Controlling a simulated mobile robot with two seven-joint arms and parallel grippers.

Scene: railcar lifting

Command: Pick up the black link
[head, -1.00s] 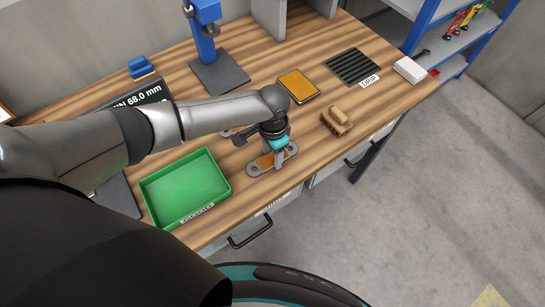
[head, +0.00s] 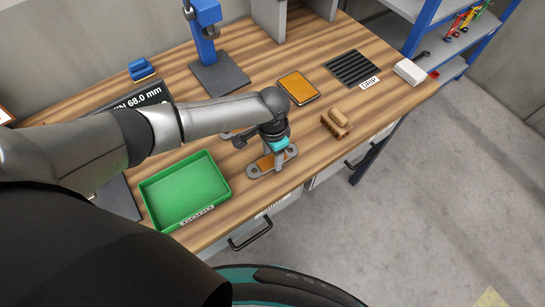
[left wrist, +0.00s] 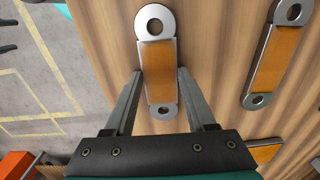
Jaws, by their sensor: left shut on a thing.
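A grey metal link (head: 264,162) with a ring at each end and an orange middle lies along the front of the wooden bench. It also shows in the left wrist view (left wrist: 158,68), between the fingers. My left gripper (head: 278,159) is shut on this link across its middle. The fingers (left wrist: 160,74) touch or nearly touch its two long sides. A second link of the same look (left wrist: 274,58) lies to the right in the left wrist view, with part of a third (left wrist: 264,150) below it. I see no link that is plainly black.
A green tray (head: 226,190) stands left of the held link. A brown brush-like block (head: 337,123), an orange pad (head: 298,87) and a black ribbed mat (head: 352,68) lie to the right and behind. A blue press (head: 207,45) stands at the back.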

